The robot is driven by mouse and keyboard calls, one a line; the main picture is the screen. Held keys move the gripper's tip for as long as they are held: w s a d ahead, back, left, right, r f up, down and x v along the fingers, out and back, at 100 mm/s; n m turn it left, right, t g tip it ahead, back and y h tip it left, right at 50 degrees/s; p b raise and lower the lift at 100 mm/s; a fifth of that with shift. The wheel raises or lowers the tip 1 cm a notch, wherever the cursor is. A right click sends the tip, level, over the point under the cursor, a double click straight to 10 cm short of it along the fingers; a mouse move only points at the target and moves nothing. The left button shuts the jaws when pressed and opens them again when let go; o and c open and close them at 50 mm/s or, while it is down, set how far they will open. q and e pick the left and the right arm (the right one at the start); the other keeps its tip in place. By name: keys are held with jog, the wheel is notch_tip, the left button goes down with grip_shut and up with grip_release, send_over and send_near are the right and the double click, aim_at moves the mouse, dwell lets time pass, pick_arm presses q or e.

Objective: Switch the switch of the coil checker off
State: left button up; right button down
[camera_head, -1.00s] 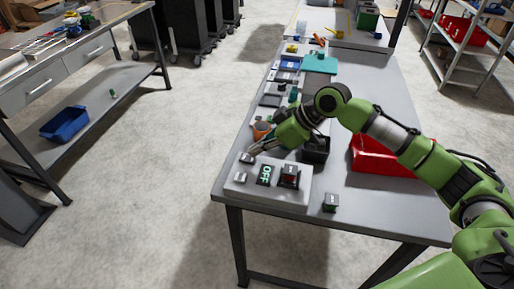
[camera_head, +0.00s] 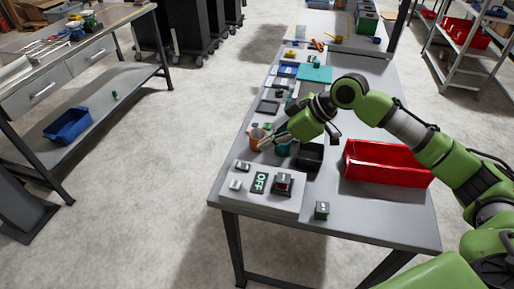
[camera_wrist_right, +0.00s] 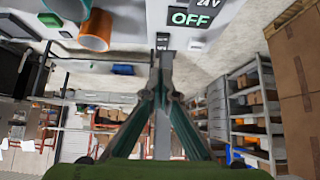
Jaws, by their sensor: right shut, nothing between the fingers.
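The coil checker (camera_head: 262,200) is a light grey box at the near left corner of the table. Its dark display (camera_head: 260,182) reads OFF in green, and the display also shows in the right wrist view (camera_wrist_right: 192,18). A small switch (camera_head: 242,166) sits at its upper left, and another small block (camera_head: 235,185) sits below that. A dark part with red (camera_head: 283,184) sits on its right side. My right gripper (camera_head: 264,145) is shut and empty, just beyond the box and apart from it. It also shows shut in the right wrist view (camera_wrist_right: 163,62). My left gripper is out of view.
An orange cup (camera_head: 256,138) stands close to my right gripper. A black bin (camera_head: 309,156) and a red bin (camera_head: 385,163) are to the right. A small dark block (camera_head: 322,210) stands right of the checker. Several parts line the table's left side farther back.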

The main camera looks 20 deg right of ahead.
jog(key=v, duration=0.3)
jog(key=b+v, duration=0.1)
jog(key=v, duration=0.1)
jog(key=shift+s+d+f, duration=0.15)
jog(key=shift+s+d, duration=0.25)
